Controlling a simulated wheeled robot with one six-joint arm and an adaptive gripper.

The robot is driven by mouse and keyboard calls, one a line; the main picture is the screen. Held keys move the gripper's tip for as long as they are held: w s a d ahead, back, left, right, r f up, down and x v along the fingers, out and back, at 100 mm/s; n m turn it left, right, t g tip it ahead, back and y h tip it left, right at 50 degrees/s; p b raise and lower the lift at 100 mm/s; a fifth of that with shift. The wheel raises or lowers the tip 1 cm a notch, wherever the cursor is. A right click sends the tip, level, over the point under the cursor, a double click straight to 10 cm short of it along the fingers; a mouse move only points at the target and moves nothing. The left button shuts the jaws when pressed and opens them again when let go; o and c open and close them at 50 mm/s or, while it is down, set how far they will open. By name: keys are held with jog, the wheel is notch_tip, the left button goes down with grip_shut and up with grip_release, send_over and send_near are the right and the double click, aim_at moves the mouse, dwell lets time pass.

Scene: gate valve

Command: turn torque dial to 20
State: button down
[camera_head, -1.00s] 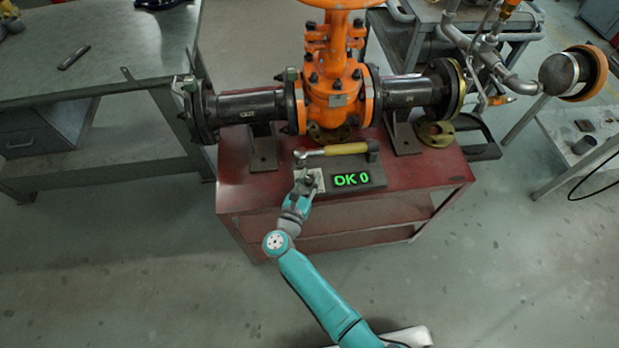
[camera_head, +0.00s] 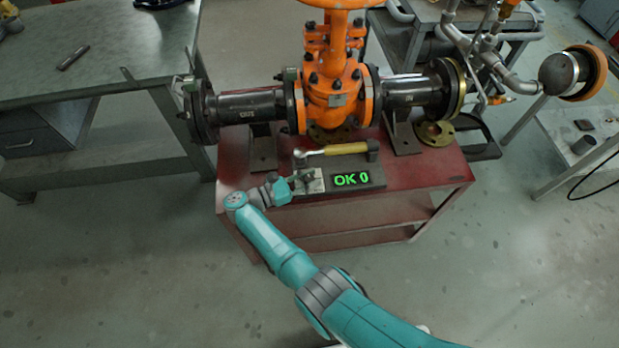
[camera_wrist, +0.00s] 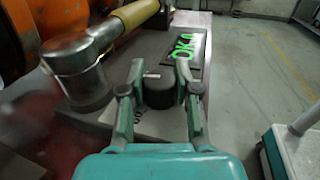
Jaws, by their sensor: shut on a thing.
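The torque dial (camera_wrist: 160,93) is a dark round knob with a small light pointer mark, on a pale plate of the tester box. In the wrist view my gripper (camera_wrist: 160,70) has one finger on each side of it and is shut on it. The green display (camera_head: 351,179) to the right of the dial reads "OK 0". Scale marks around the dial are too small or hidden to read.
A torque wrench (camera_head: 345,149) with a yellow handle lies along the back of the box, close to my gripper. The orange gate valve (camera_head: 335,85) stands behind it on the red table (camera_head: 420,185). Open floor lies in front.

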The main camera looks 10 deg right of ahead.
aim_at(310, 178)
jog(key=shift+m+g, duration=0.5)
jog(key=shift+g, duration=0.3)
jog(key=c, duration=0.8)
grip_release()
jog(key=shift+d, duration=0.1)
jog(key=shift+r, duration=4.95)
